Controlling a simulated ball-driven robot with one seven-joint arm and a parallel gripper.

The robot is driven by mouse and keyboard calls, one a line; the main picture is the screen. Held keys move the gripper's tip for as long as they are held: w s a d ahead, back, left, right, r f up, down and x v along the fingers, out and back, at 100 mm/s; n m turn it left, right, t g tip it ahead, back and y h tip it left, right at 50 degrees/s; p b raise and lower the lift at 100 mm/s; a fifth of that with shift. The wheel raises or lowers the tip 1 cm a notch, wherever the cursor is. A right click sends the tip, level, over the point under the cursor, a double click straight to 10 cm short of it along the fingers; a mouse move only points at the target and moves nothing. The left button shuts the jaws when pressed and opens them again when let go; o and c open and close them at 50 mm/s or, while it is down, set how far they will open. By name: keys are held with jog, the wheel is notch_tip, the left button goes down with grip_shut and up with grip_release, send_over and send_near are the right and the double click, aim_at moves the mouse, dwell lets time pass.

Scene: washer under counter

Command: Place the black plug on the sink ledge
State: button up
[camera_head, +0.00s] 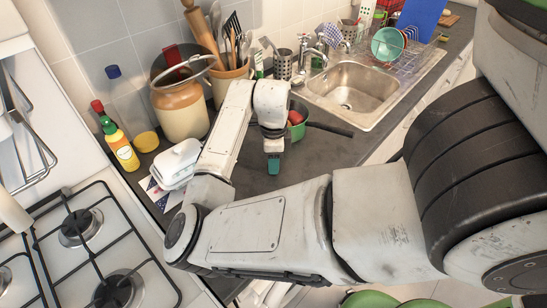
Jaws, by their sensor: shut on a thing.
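My gripper (274,165) points down over the dark counter, left of and nearer than the sink. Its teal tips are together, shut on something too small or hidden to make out. I cannot pick out the black plug anywhere for certain. The steel sink (357,88) is set in the counter at the upper middle, with an empty-looking basin and a dark drain. Its ledge (312,71) runs along the back beside the tap (331,37). The gripper is apart from the ledge.
A clay jar (180,105), a utensil pot (228,82), a butter dish (176,164) and a hob (85,245) are left. A dish rack (408,60) stands right.

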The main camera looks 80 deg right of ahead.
jog(key=shift+f, duration=0.1)
jog(key=shift+f, duration=0.15)
jog(key=o, duration=1.1)
jog(key=shift+c, duration=0.2)
